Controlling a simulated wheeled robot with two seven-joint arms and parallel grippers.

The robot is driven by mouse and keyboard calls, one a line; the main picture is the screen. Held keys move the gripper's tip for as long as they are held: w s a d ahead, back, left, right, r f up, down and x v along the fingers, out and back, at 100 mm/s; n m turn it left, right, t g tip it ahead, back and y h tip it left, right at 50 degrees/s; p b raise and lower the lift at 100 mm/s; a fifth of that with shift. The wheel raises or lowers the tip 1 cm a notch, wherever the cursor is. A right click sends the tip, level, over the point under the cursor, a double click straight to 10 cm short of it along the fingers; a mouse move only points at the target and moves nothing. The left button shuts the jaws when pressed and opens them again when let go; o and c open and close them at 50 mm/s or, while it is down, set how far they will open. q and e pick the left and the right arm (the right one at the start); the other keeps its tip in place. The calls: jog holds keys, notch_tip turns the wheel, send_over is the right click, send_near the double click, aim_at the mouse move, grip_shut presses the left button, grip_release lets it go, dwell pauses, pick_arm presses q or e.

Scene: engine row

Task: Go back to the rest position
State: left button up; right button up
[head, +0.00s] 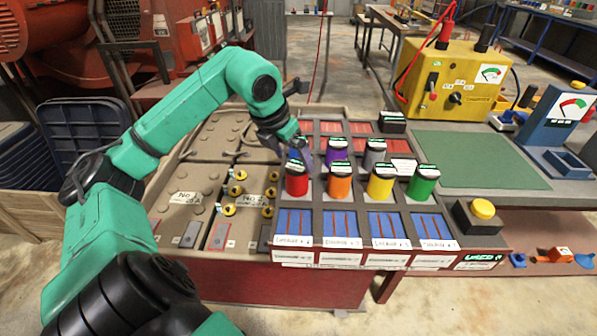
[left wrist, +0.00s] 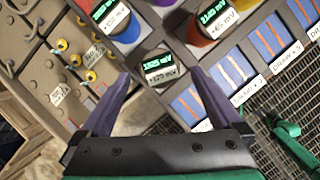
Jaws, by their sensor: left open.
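My left gripper (head: 300,152) hangs over the left part of the rack, just behind the red cylinder (head: 297,180). In the left wrist view its two grey-purple fingers stand apart, with nothing gripped between them. The orange cylinder (head: 340,182), yellow cylinder (head: 380,182) and green cylinder (head: 423,181) stand upright in the front row. A purple cylinder (head: 337,151) and a grey cylinder (head: 375,153) stand behind. The gripper partly hides another purple-blue cylinder. My right gripper is not in view.
The rack's blue front panels (head: 337,223) face me. Yellow knobs (head: 229,210) sit on the brown panel to the left. A yellow meter box (head: 455,85), green mat (head: 470,158), blue meter stand (head: 552,125) and yellow button (head: 482,208) are on the right. The mat is clear.

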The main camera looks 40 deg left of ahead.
pick_arm(q)
jog(key=v, duration=0.4)
jog(key=shift+s+r, duration=0.15)
jog(key=shift+r, duration=0.15)
